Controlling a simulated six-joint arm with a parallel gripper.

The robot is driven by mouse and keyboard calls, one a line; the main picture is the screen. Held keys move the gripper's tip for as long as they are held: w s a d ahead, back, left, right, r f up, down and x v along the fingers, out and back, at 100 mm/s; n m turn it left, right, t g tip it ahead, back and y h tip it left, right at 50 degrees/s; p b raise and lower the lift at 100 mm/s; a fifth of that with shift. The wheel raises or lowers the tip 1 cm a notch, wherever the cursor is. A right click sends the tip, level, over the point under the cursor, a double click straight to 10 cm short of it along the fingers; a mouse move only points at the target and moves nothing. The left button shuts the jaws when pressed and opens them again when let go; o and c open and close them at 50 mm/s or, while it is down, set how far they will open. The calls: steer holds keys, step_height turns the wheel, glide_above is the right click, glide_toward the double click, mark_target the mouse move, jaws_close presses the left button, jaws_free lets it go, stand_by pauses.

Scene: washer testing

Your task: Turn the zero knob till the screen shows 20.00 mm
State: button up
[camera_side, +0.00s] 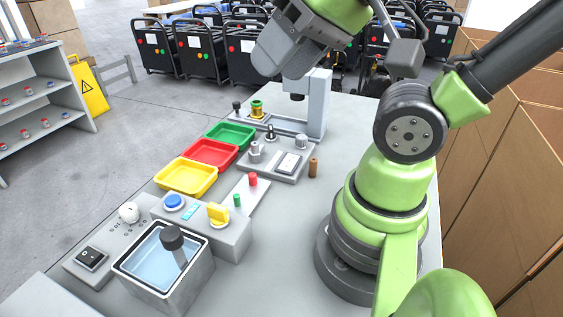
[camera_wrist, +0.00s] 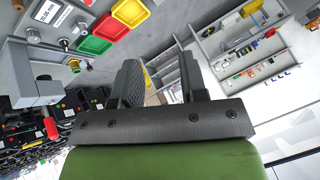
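A grey measuring panel (camera_side: 262,165) stands on the bench in the side view, with a small white screen (camera_side: 288,163) and several knobs. A light grey knob (camera_side: 302,142) sits at its back right corner and another knob (camera_side: 255,149) at its left. I cannot tell which is the zero knob. In the wrist view the screen (camera_wrist: 50,12) shows at the top left, appearing to read about 20.05 mm, but the last digits are unclear. My gripper (camera_wrist: 156,62) is open and empty, its two dark fingers apart. It is high above the bench, away from the knobs.
Green (camera_side: 231,135), red (camera_side: 210,152) and yellow (camera_side: 186,177) trays lie left of the panel. A grey stand (camera_side: 318,105) rises behind it. A brown cylinder (camera_side: 313,167) is close on its right. A water tank (camera_side: 160,270) and switch box (camera_side: 232,240) are in front.

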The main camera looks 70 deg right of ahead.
steer(key=shift+o, duration=0.4)
steer(key=shift+o, duration=1.4)
steer(key=shift+w, duration=0.1)
steer(key=w+d+f+m+g+h, duration=0.1)
steer(key=w+d+m+g+h, duration=0.1)
steer(key=w+d+m, duration=0.4)
steer(key=m+g, duration=0.5)
steer(key=m, duration=0.5)
glide_toward(302, 136)
step_height(302, 136, down, 9)
steer(key=shift+w+f, duration=0.1)
steer(key=shift+f, duration=0.1)
